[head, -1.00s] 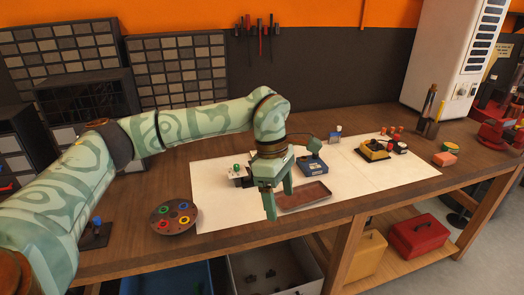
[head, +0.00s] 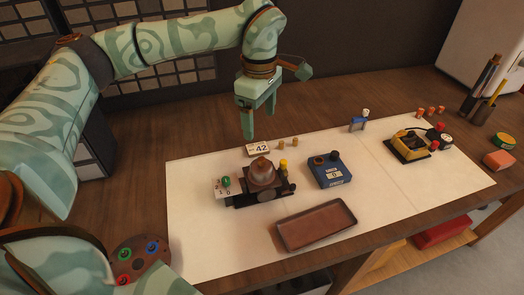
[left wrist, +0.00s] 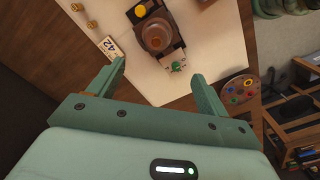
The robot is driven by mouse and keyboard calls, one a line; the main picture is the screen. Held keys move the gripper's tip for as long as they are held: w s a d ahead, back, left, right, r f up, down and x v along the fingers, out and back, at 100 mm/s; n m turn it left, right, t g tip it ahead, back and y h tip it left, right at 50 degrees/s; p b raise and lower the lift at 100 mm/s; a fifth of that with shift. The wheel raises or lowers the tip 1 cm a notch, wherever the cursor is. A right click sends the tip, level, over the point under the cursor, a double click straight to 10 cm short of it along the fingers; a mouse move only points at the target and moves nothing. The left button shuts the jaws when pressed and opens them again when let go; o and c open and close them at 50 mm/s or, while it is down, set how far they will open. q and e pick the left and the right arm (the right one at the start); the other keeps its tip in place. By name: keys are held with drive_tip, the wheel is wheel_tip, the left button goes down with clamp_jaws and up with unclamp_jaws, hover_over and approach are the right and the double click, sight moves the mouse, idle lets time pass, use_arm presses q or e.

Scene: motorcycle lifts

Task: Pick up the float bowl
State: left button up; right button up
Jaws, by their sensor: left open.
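A brown, domed piece that looks like the float bowl (head: 262,171) sits on a dark fixture (head: 246,201) on the white mat. It also shows in the left wrist view (left wrist: 157,36), beyond the fingers and near the top middle. My left gripper (head: 260,124) is open and empty, pointing down. In the head view it hangs behind the bowl, near the mat's far edge, apart from it. Its two spread fingers also show in the left wrist view (left wrist: 159,73). My right gripper is not in view.
A green-knobbed block (head: 225,184) adjoins the fixture. A "42" tag (head: 258,149) lies behind it. A blue box (head: 329,171) stands right of it, and a brown tray (head: 316,224) lies in front. The mat's (head: 195,240) left front is clear.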

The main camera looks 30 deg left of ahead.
use_arm(q)
approach(261, 158)
drive_tip(key=shift+s+d+f+b, duration=0.15)
drive_tip(key=shift+s+f+b, duration=0.25)
drive_tip(key=shift+s+b, duration=0.1)
wheel_tip(261, 158, down, 5)
drive_tip(key=shift+w+f+b, duration=0.1)
drive_tip(key=shift+w+b, duration=0.05)
drive_tip(key=shift+b, duration=0.15)
drive_tip(key=shift+f, duration=0.55)
drive_tip(key=f, duration=0.3)
drive_tip(key=f+b, duration=0.1)
drive_tip(key=f, duration=0.1)
drive_tip(key=shift+w, duration=0.35)
drive_tip(key=c, duration=0.9)
drive_tip(key=shift+c, duration=0.9)
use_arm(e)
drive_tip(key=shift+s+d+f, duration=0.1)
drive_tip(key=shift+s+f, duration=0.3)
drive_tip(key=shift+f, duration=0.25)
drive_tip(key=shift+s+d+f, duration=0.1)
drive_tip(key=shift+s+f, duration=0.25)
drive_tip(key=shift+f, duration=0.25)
